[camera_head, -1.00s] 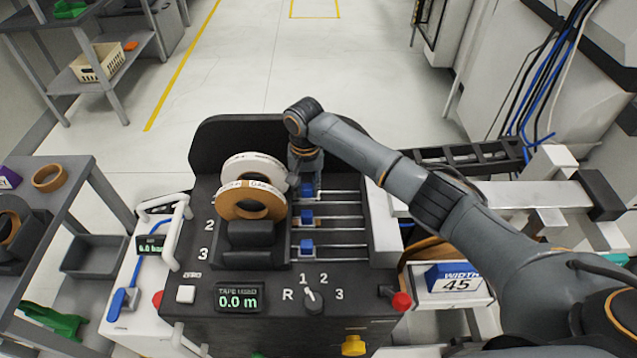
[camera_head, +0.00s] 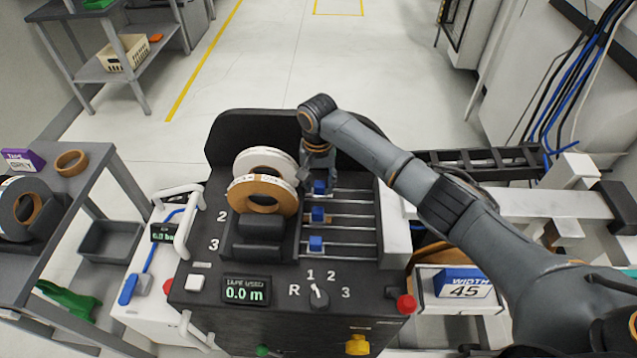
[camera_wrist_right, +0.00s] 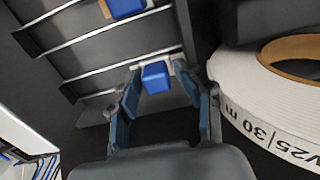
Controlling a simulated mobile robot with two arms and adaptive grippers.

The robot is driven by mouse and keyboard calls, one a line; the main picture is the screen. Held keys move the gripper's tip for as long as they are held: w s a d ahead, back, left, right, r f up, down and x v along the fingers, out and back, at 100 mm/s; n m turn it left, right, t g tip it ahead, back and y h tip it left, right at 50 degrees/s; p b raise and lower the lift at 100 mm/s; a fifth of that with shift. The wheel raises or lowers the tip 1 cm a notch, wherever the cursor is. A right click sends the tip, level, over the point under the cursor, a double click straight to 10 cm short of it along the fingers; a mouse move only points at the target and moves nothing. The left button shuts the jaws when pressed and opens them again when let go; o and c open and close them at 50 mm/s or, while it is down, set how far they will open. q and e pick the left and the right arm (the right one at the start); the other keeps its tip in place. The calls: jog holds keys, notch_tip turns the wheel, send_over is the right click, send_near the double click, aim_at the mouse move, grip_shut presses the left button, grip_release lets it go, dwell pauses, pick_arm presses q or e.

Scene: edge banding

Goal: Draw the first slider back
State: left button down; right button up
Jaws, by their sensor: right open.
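Three blue slider knobs sit on parallel metal rails on the black machine. The first slider (camera_head: 319,187) is the farthest one, at the left part of its rail. The second (camera_head: 317,214) and third (camera_head: 315,243) sit nearer, also toward the left. My right gripper (camera_head: 316,165) points down at the first slider from above and behind. In the right wrist view the open fingers (camera_wrist_right: 160,105) stand on either side of the first slider's blue knob (camera_wrist_right: 155,77), which lies near and between the fingertips. I cannot tell whether they touch it. My left gripper is not in view.
A white tape roll (camera_head: 265,160) and a brown tape roll (camera_head: 262,195) stand just left of the sliders. A white block (camera_head: 397,225) borders the rails on the right. A selector knob (camera_head: 319,296) and red button (camera_head: 406,304) are in front.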

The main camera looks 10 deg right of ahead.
aim_at(318, 183)
jog(key=shift+r, duration=3.95)
